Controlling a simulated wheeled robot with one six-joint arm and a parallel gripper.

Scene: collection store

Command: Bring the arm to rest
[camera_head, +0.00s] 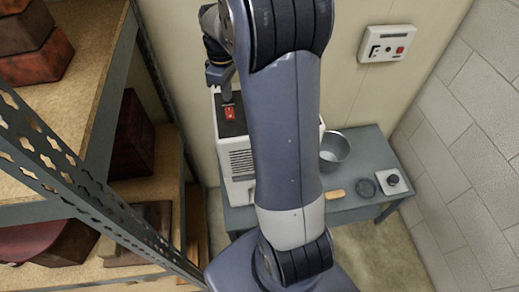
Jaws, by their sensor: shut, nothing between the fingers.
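My arm (283,130) rises through the middle of the head view and bends to the left at the top. My gripper (227,97) is shut and empty, pointing down at the top of a white machine with a dark top (237,150). A red switch (229,113) on that top shows just below the fingertips. I cannot tell whether the fingertips touch it. My arm hides part of the machine and of the table.
A metal shelf rack (82,178) with boxes fills the left side. A grey table (350,198) holds the machine, a metal bowl (334,147), a small wooden piece and round dark items. A wall box (387,44) with a red button hangs above. Block wall stands at right.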

